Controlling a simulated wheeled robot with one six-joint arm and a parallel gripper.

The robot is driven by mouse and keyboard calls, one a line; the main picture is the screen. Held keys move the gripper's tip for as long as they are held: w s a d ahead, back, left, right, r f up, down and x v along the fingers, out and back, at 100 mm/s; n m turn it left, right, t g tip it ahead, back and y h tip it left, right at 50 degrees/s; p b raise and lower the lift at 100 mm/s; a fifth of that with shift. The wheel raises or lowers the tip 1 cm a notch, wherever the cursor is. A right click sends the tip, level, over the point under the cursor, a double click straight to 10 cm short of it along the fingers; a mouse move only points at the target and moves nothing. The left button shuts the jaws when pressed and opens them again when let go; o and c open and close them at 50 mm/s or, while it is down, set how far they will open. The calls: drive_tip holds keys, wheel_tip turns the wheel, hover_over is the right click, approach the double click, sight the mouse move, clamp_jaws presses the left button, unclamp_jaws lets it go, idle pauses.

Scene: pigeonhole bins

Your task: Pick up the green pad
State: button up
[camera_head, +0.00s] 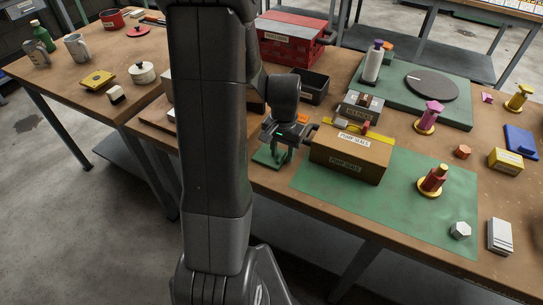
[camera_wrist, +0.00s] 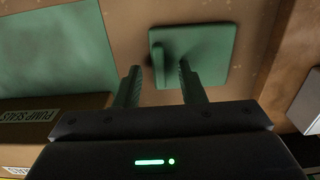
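The green pad (camera_wrist: 212,50) is a small square plate lying on the wooden table in the wrist view. A narrow raised green part (camera_wrist: 158,68) shows near its left side. In the head view the pad (camera_head: 263,157) lies at the table's front edge, partly hidden under my gripper (camera_head: 276,150). In the wrist view my gripper (camera_wrist: 157,76) is open, with one finger left of the raised part and the other right of it. I see no clear contact, and the height above the pad cannot be told.
A cardboard box labelled pump seals (camera_head: 350,157) stands close to the right of my gripper, on or by a large green mat (camera_head: 420,215). A dark open bin (camera_head: 313,88) and a labelled grey bin (camera_head: 361,107) stand behind. The table's front edge is close.

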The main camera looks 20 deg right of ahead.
sight(282, 155)
clamp_jaws()
wheel_tip(282, 155, up, 10)
idle(0.6)
